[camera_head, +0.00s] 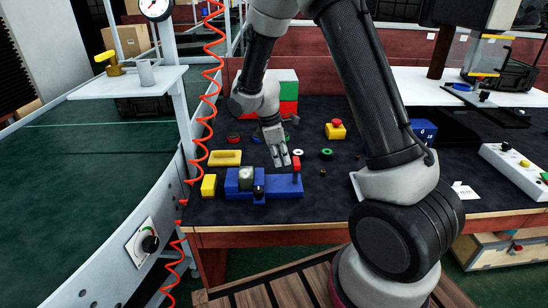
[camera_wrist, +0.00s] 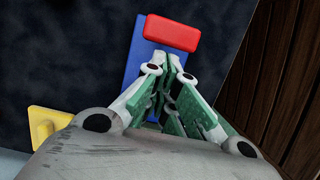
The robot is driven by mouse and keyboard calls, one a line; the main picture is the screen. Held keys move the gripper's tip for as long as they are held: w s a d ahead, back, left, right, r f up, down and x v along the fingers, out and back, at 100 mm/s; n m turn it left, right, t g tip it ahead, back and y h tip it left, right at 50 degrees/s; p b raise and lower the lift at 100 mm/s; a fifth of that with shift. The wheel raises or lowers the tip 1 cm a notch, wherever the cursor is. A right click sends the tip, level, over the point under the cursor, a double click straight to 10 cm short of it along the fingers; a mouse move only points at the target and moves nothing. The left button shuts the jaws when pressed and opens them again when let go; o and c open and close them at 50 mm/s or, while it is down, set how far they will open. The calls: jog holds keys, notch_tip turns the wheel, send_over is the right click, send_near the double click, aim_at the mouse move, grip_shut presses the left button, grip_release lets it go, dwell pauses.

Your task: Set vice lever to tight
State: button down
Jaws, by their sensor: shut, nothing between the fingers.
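The vice is a blue block (camera_head: 283,187) on the dark table top, with a grey piece (camera_head: 246,173) at its left end. Its lever has a red handle (camera_head: 296,162) standing up at the right end. In the wrist view the red handle (camera_wrist: 172,33) lies just past my fingertips, above the blue body (camera_wrist: 145,62). My gripper (camera_head: 283,164) is shut and empty, pointing down just left of the handle in the head view. In the wrist view my gripper (camera_wrist: 168,68) hides part of the blue body. I cannot tell whether the fingertips touch the handle.
Yellow blocks (camera_head: 208,186) (camera_head: 225,158) sit left of and behind the vice. A coiled red hose (camera_head: 201,130) hangs at left by the conveyor (camera_head: 100,140).

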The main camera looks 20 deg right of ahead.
aim_at(294, 161)
jog(key=shift+d, duration=0.2)
dwell(0.3)
jog(key=shift+s+d+r+y, duration=0.1)
jog(key=shift+d+r+y, duration=0.05)
jog(key=shift+y, duration=0.15)
jog(key=shift+d, duration=0.15)
jog(key=d, duration=0.1)
jog(key=d+y, duration=0.1)
jog(key=s+y, duration=0.1)
jog(key=shift+d+r+t, duration=0.35)
jog(key=shift+d+t, duration=0.05)
jog(key=s+d+f+t+y, duration=0.1)
jog(key=s+d+f+y, duration=0.1)
jog(key=d+y, duration=0.3)
jog(key=shift+s+d+f+t+y, duration=0.4)
jog(key=shift+d+f, duration=0.35)
jog(key=shift+d, duration=1)
